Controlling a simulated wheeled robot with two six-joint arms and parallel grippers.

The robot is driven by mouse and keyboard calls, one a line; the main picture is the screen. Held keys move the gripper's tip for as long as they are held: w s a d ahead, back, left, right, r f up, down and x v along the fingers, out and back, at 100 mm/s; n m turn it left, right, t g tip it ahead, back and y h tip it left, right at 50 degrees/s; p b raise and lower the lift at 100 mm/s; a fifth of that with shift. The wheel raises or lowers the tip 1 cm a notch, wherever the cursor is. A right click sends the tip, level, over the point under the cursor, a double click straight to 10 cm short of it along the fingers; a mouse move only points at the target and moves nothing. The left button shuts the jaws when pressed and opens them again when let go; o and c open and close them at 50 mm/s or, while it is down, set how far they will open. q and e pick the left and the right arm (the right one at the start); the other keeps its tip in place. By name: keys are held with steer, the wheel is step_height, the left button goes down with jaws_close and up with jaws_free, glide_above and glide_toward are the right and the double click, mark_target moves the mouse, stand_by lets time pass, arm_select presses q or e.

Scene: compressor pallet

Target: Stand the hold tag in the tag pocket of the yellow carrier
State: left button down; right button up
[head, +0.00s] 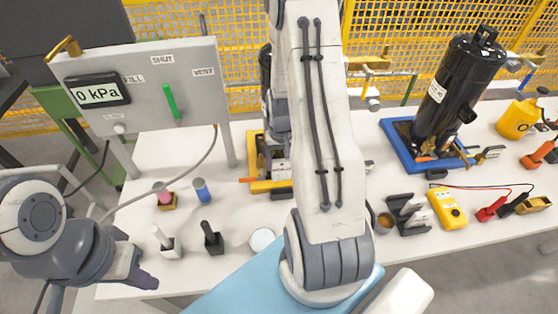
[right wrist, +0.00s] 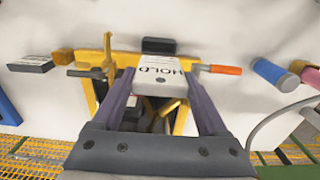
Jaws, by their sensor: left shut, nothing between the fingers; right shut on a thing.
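The yellow carrier (head: 270,187) stands on the white table, partly hidden behind my right arm in the head view. In the right wrist view, its yellow frame (right wrist: 180,121) shows below and between the fingers. My right gripper (right wrist: 158,74) is shut on the hold tag (right wrist: 157,88), a white piece lettered HOLD, over the carrier's edge. A dark block (right wrist: 158,46) lies just beyond the tag; I cannot tell whether it is the tag pocket, or whether the tag touches anything. My left gripper (head: 136,271) is shut and empty at the table's front left.
A gauge panel (head: 150,85) stands at the left. Small holders and cylinders, including a blue one (head: 201,190), stand left of the carrier. A black compressor (head: 458,88) in a blue carrier (head: 398,148) and a yellow meter (head: 447,207) are at the right.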

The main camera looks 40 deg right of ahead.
mark_target(282, 179)
steer(key=shift+d, duration=0.1)
steer(key=shift+s+f, duration=0.15)
steer(key=shift+f, duration=0.2)
steer(key=shift+f+b, duration=3.15)
steer(key=shift+f, duration=1.15)
steer(key=shift+f+b, duration=0.4)
steer(key=shift+f, duration=0.2)
steer(key=o, duration=1.2)
steer(key=shift+c, duration=0.8)
steer(key=shift+r, duration=0.1)
